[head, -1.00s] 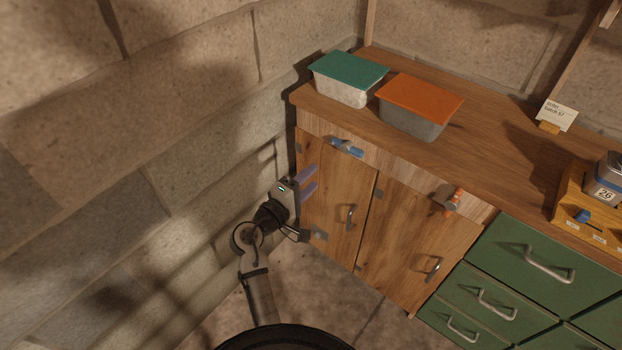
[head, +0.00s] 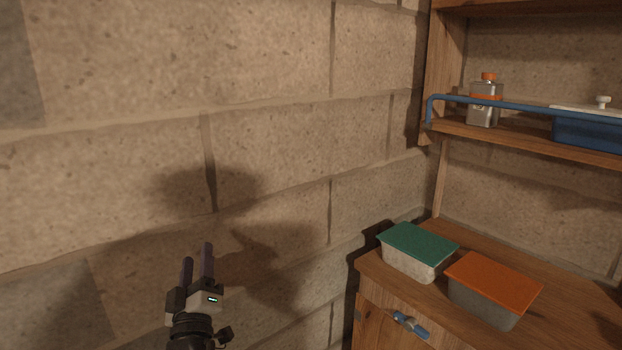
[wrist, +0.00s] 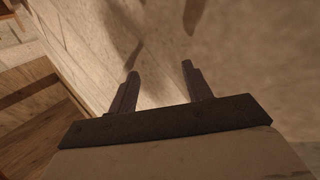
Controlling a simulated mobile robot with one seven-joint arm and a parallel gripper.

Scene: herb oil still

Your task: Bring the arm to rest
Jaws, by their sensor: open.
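My gripper (head: 197,262) is in the lower left of the head view, raised with its two dark purple fingers pointing up in front of the block wall. The fingers are apart, with nothing between them. In the wrist view my gripper (wrist: 158,82) also shows two spread, empty fingers, with the block wall beyond them. My gripper is left of the wooden cabinet (head: 372,313) and clear of the containers on its top. Most of my arm below the wrist is out of the head view.
A green-lidded container (head: 420,250) and an orange-lidded container (head: 492,288) stand on the cabinet top. A blue latch (head: 410,325) is on its front. Above, a shelf with a blue rail (head: 520,105) holds an orange-capped bottle (head: 481,108) and a blue box (head: 590,128). The wall (head: 120,130) fills the left.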

